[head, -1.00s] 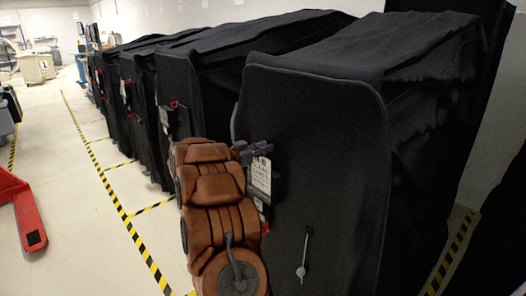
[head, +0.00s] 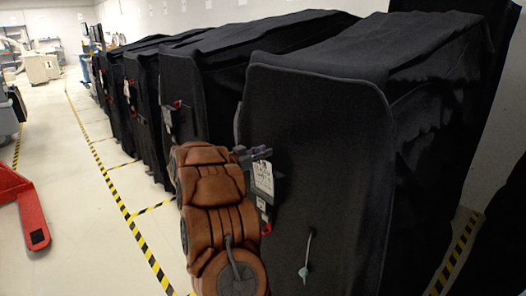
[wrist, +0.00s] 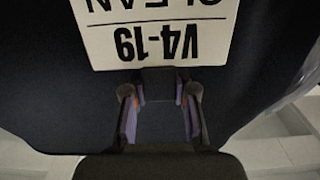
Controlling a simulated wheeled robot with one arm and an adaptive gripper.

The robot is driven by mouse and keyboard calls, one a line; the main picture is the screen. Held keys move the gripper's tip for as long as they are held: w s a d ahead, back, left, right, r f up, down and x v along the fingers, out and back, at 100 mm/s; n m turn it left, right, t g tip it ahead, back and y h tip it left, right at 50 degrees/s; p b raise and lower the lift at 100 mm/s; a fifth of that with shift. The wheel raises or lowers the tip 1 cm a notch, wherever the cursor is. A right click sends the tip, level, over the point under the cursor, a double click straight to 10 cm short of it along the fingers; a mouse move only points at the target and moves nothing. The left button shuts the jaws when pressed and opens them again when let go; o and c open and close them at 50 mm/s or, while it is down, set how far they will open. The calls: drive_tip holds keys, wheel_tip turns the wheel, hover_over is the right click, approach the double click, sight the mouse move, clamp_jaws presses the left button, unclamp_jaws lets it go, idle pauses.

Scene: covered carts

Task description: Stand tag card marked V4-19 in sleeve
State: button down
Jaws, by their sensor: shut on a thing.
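The white tag card (wrist: 155,35) fills the top of the wrist view, upside down, with V4-19 and part of a word above it readable. In the head view the card (head: 263,177) is upright against the near end of the closest covered cart (head: 325,150). My gripper (wrist: 160,92) is shut on the card at its V4-19 edge; in the head view my gripper (head: 258,153) is at the card's top. A dark holder with a small white label and red edge (head: 264,207) is just below the card. Whether the card's lower edge is inside it I cannot tell.
More black-covered carts (head: 180,90) stand in a row behind, with tags and red bits on their ends. Yellow-black tape (head: 130,215) marks the pale floor. A red pallet-jack part (head: 30,210) is at left. The aisle between is clear.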

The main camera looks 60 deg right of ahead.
drive_tip(key=shift+w+a+f, duration=0.1)
drive_tip(key=shift+a+f, duration=0.05)
drive_tip(key=shift+f, duration=0.25)
drive_tip(key=c, duration=1.3)
unclamp_jaws()
drive_tip(key=shift+w, duration=0.1)
drive_tip(key=o, duration=0.4)
drive_tip(key=shift+r, duration=0.2)
drive_tip(key=shift+o, duration=0.2)
drive_tip(key=v, duration=1.1)
drive_tip(key=shift+a, duration=0.4)
